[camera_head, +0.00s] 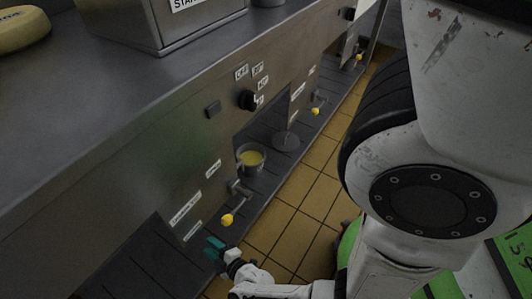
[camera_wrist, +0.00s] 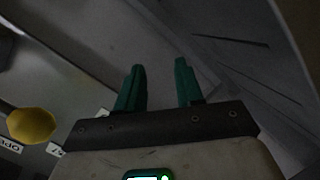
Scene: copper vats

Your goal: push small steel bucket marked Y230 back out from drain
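A small steel bucket (camera_head: 251,160) with yellow contents stands by the dark recess low in the steel front in the head view. I cannot read any mark on it. The slatted drain (camera_head: 221,221) runs along the foot of the steel front. My gripper (camera_head: 214,246) is low over the drain at the bottom, nearer to me than the bucket and apart from it. In the wrist view its two green fingers (camera_wrist: 161,83) are spread with nothing between them. The bucket does not show clearly in the wrist view.
A yellow-knobbed tap lever (camera_head: 227,219) sticks out between my gripper and the bucket; a yellow knob (camera_wrist: 31,125) shows in the wrist view. A round steel disc (camera_head: 286,141) lies beyond the bucket. Tiled floor (camera_head: 300,205) is clear to the right.

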